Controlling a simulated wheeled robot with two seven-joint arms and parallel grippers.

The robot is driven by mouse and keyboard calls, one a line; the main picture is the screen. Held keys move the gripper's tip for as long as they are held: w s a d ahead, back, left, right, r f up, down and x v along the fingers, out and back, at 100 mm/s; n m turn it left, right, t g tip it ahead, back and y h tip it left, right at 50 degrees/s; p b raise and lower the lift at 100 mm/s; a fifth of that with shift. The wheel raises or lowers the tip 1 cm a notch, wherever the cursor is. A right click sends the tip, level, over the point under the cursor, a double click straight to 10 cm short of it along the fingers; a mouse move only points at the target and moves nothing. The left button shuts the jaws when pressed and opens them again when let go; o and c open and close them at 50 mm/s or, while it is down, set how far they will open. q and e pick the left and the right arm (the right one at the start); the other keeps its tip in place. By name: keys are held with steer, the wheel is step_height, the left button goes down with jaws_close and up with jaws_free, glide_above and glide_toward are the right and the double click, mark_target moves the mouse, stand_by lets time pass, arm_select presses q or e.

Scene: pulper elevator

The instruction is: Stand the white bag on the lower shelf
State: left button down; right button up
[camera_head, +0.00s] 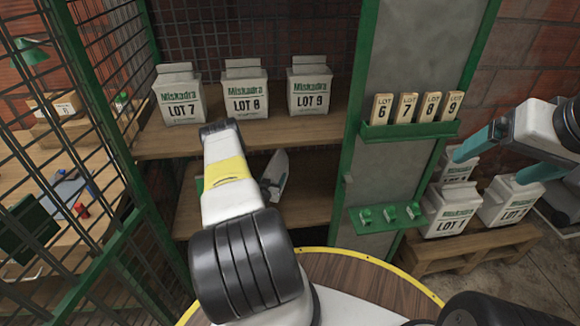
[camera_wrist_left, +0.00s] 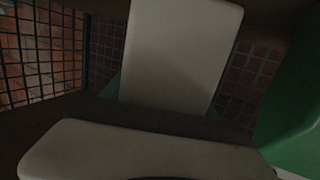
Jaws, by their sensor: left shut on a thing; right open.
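The lower shelf (camera_head: 312,207) is a wooden board inside the green-framed cage. My left arm reaches over it, and my left gripper is mostly hidden in the head view. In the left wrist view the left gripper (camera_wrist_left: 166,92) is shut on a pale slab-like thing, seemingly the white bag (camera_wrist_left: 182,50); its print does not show. A pale shape beside my arm shows over the lower shelf in the head view; I cannot tell whether it is bag or hand. My right gripper (camera_head: 490,165) is open and empty at the right, its teal fingers apart.
Bags LOT 7 (camera_head: 179,95), LOT 8 (camera_head: 244,90) and LOT 9 (camera_head: 309,88) stand on the upper shelf (camera_head: 155,142). A green post and tag rack (camera_head: 410,130) are right of the shelves. More bags stand on a pallet (camera_head: 450,262). Mesh walls the left side.

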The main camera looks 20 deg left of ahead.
arm_select(q)
steer(key=shift+f, duration=1.9)
steer(key=shift+f, duration=0.1)
steer(key=shift+c, duration=1.1)
jaws_free()
steer(key=shift+s, duration=0.1)
steer(key=v, duration=1.2)
